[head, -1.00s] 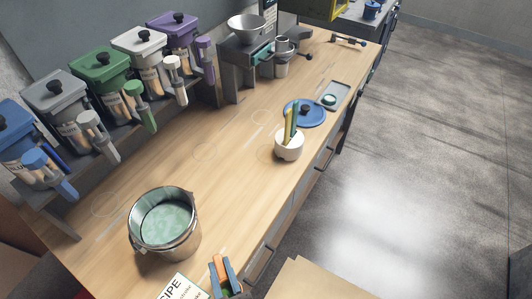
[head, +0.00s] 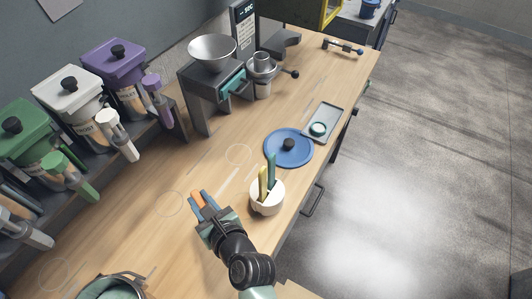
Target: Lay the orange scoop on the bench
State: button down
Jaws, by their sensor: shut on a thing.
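My gripper (head: 204,200) is above the wooden bench (head: 150,235), left of the white cup. It is shut on the orange scoop (head: 197,199), of which only a small orange part shows between the blue-grey fingers. The rest of the scoop is hidden by the fingers and gripper body. I cannot tell whether the scoop touches the bench top or hangs just above it.
A white cup (head: 266,199) with upright utensils stands close to the right of my gripper. A blue lid (head: 289,148) and a grey tray (head: 323,123) lie beyond. A metal pot (head: 105,287) is at the bottom left. Bare bench lies left of the gripper.

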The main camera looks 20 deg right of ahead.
jog(key=shift+a, duration=0.1)
notch_tip(320, 180, down, 10)
jog(key=b, duration=0.3)
jog(key=shift+s+r+b, duration=0.1)
jog(key=shift+b, duration=0.3)
jog(key=c, duration=0.7)
grip_release()
